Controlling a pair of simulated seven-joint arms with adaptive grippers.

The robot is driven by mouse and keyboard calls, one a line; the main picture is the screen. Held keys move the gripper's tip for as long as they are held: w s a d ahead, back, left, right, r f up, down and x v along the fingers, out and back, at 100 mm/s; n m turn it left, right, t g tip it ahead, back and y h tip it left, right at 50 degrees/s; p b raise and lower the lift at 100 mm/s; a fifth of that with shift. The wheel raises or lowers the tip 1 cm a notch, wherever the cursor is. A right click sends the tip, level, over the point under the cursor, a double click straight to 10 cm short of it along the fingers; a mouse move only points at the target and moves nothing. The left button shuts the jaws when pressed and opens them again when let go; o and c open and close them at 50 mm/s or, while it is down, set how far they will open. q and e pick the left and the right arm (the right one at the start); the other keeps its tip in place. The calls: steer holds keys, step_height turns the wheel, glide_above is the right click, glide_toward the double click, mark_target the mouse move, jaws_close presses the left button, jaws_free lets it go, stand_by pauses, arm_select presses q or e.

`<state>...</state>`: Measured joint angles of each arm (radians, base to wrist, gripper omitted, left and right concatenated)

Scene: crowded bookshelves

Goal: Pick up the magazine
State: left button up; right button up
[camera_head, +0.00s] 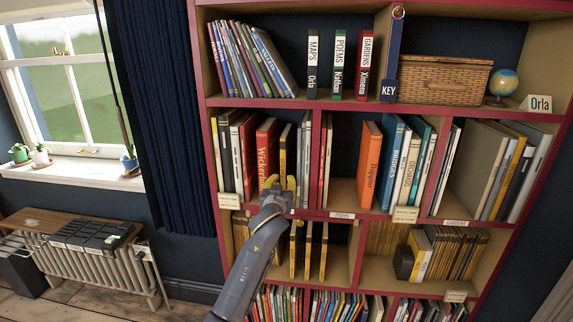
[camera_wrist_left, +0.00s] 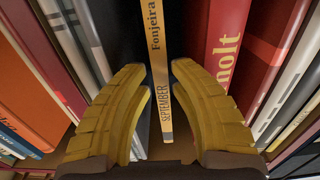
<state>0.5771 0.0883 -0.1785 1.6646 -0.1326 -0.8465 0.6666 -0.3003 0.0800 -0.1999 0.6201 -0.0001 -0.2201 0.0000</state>
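The magazine (camera_wrist_left: 158,70) has a thin yellow spine reading "Fonjeira" and "SEPTEMBER". It stands upright in the shelf, and in the head view its spine (camera_head: 283,150) shows just right of a red book. My left gripper (camera_wrist_left: 160,72) is open, with one yellow finger on each side of the spine and small gaps visible between. In the head view the left gripper (camera_head: 280,183) is at the lower part of the magazine, hiding its bottom end. My right gripper is in neither view.
The red book (camera_head: 266,150) stands close beside the magazine; white-spined books (camera_head: 304,150) stand on its other side across a dark gap. A shelf board and a dark divider are near. A wicker basket (camera_head: 440,80) sits on the shelf above.

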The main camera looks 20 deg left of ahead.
arm_select(q)
steer(key=shift+w+a, duration=0.15)
steer(key=shift+w, duration=0.8)
steer(key=shift+w+a, duration=0.15)
steer(key=shift+w, duration=0.8)
steer(key=shift+c, duration=0.4)
jaws_close()
steer(key=shift+r, duration=0.1)
